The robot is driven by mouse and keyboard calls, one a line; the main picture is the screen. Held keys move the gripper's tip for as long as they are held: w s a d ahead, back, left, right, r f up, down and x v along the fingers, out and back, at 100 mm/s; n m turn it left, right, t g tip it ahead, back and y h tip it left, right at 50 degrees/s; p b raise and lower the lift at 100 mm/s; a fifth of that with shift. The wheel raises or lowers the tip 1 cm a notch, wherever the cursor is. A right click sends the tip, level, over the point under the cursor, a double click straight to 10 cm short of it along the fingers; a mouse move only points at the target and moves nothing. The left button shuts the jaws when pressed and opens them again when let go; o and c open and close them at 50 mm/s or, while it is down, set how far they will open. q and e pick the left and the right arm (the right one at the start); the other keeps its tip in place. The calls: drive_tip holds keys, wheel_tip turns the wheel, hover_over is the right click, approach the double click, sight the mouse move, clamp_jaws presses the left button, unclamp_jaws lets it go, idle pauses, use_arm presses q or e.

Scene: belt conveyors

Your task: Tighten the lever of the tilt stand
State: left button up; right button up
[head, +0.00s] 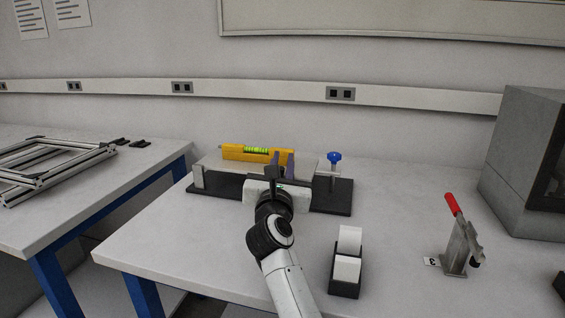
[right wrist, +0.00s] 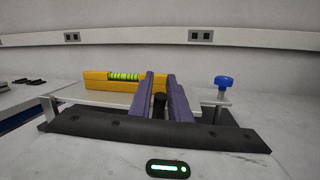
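The tilt stand (head: 331,200) has a dark base, a light top plate (head: 208,165) and a blue knob (head: 334,157) at its right. A yellow spirit level (head: 236,152) with a green vial lies on the plate; it also shows in the right wrist view (right wrist: 97,82). My right gripper (head: 283,160) is at the front of the stand. Its two purple fingers (right wrist: 160,82) are close together, with the black lever end (right wrist: 159,104) between them and filling most of the gap. The rest of the lever is hidden. My left gripper is out of view.
A black holder with white blocks (head: 347,268) stands in front of the tilt stand. A red-handled toggle clamp (head: 459,240) and a grey box-shaped machine (head: 522,170) are at the right. An aluminium frame (head: 55,165) lies on the left table.

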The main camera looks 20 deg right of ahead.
drive_tip(key=shift+o, duration=1.1)
drive_tip(key=shift+r, duration=0.1)
wheel_tip(320, 180, up, 6)
drive_tip(key=p, duration=0.5)
drive_tip(key=shift+f, duration=0.25)
use_arm(q)
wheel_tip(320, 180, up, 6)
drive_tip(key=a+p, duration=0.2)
drive_tip(key=p, duration=0.2)
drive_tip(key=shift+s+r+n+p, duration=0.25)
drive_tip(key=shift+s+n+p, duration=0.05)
drive_tip(key=shift+p, duration=0.1)
use_arm(e)
wheel_tip(320, 180, up, 4)
drive_tip(key=shift+r, duration=0.2)
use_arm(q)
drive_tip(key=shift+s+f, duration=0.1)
